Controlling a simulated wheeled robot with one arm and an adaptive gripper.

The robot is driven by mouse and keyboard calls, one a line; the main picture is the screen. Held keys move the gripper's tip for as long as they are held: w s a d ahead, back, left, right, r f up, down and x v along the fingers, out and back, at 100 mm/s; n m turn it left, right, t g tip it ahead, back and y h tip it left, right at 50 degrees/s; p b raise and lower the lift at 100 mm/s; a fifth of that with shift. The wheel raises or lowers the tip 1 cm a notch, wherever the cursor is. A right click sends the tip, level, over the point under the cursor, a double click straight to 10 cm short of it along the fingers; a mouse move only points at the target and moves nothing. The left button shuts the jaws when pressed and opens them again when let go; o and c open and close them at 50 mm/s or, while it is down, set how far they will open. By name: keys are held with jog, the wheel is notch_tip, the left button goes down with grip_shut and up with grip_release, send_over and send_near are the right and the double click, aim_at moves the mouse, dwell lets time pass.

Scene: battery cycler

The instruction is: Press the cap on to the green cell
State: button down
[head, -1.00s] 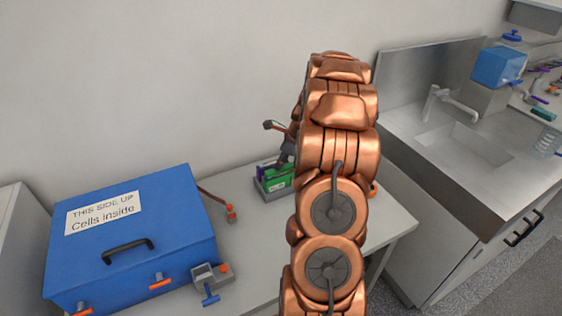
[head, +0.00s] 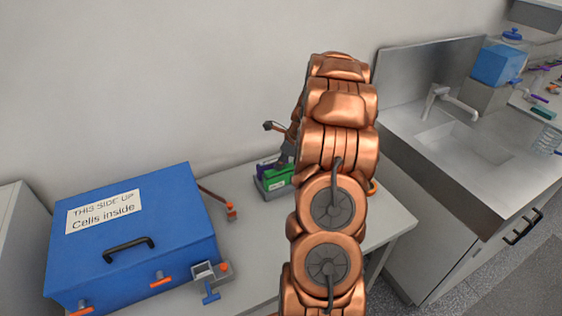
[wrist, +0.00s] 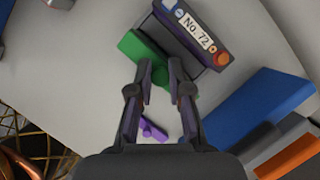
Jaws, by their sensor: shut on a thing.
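The green cell (head: 278,178) stands in a small grey tray on the worktop in the head view, partly hidden by my arm. In the wrist view a green block (wrist: 143,50) reaches in between the tips of my gripper (wrist: 160,75). My gripper's fingers are nearly closed, with a narrow gap held at the tips. The cap cannot be made out apart from the fingers; what lies in the grip is mostly hidden. In the head view my gripper (head: 287,155) is just above the green cell, and I cannot tell whether they touch.
A purple piece (wrist: 153,130) shows between the fingers. A blue box (head: 130,240) and a small grey clamp-like fixture (head: 210,278) stand left. A sink (head: 465,145) is right. The worktop between box and tray is mostly clear.

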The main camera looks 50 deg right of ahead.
jog(key=c, duration=0.5)
grip_release()
jog(key=shift+c, duration=0.2)
jog(key=shift+r, duration=0.1)
jog(key=shift+r+p, duration=2)
jog(key=shift+r, duration=1.4)
jog(key=shift+c, duration=0.4)
grip_shut()
jog(key=shift+f+b, duration=0.5)
jog(key=shift+f, duration=2.1)
